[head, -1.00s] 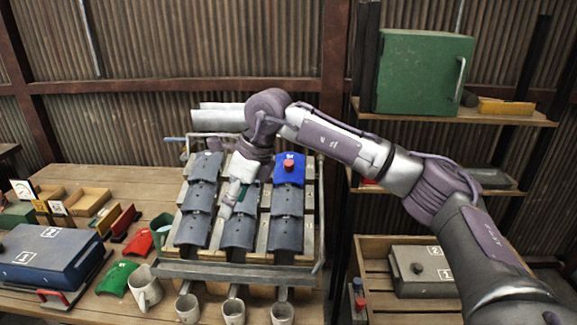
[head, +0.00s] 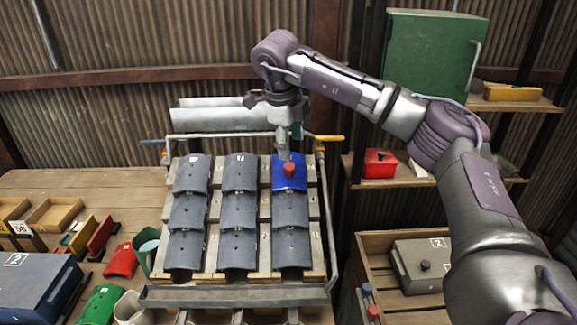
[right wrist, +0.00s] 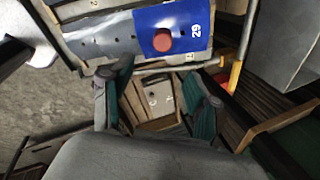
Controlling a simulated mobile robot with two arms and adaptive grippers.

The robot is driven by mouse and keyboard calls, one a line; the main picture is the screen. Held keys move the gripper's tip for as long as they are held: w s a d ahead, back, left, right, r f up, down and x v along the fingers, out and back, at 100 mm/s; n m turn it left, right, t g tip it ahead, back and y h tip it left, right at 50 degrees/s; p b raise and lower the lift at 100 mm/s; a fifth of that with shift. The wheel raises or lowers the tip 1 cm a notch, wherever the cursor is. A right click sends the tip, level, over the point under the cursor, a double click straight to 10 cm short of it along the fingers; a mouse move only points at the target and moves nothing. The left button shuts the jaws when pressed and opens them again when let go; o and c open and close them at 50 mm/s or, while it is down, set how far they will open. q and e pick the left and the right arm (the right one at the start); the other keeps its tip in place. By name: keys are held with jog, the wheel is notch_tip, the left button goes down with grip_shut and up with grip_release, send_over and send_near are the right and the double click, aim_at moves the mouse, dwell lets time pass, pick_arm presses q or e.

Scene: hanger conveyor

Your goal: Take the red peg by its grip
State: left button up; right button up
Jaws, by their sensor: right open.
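The red peg (head: 289,169) stands up from the blue tile (head: 279,183) at the top of the right column of the sloping rack. In the right wrist view the red peg (right wrist: 163,40) shows as a round red end on the blue tile (right wrist: 193,18), which is marked 29. My right gripper (head: 284,153) is just above and behind the peg. In the right wrist view its two green-padded fingers (right wrist: 160,98) are apart with nothing between them, and the peg lies beyond them. My left gripper is not in view.
Grey tiles (head: 240,211) fill the other visible places on the rack. A yellow-ended bar (head: 329,138) stands right of the blue tile. A green cabinet (head: 430,52) and a red box (head: 380,164) are on shelves at the right. A wooden crate (head: 372,255) is below.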

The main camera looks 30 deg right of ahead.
aim_at(289, 165)
jog(key=x, duration=0.2)
jog(key=shift+w+f, duration=0.25)
jog(key=shift+f, duration=0.15)
jog(key=shift+w+f, duration=0.25)
jog(key=shift+f, duration=0.05)
jog(key=shift+w+f+p, duration=0.2)
jog(key=shift+f+p, duration=0.4)
jog(key=shift+w+f+p, duration=0.2)
jog(key=shift+f+p, duration=0.35)
jog(key=shift+f, duration=0.05)
jog(key=shift+x, duration=1.1)
jog(key=shift+w+d+f, duration=0.1)
jog(key=shift+w+f, duration=0.1)
jog(key=shift+f, duration=0.05)
jog(key=shift+s, duration=0.1)
jog(key=c, duration=1.1)
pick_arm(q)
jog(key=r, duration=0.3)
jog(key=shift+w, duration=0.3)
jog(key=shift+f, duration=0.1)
pick_arm(e)
jog(key=shift+r, duration=0.1)
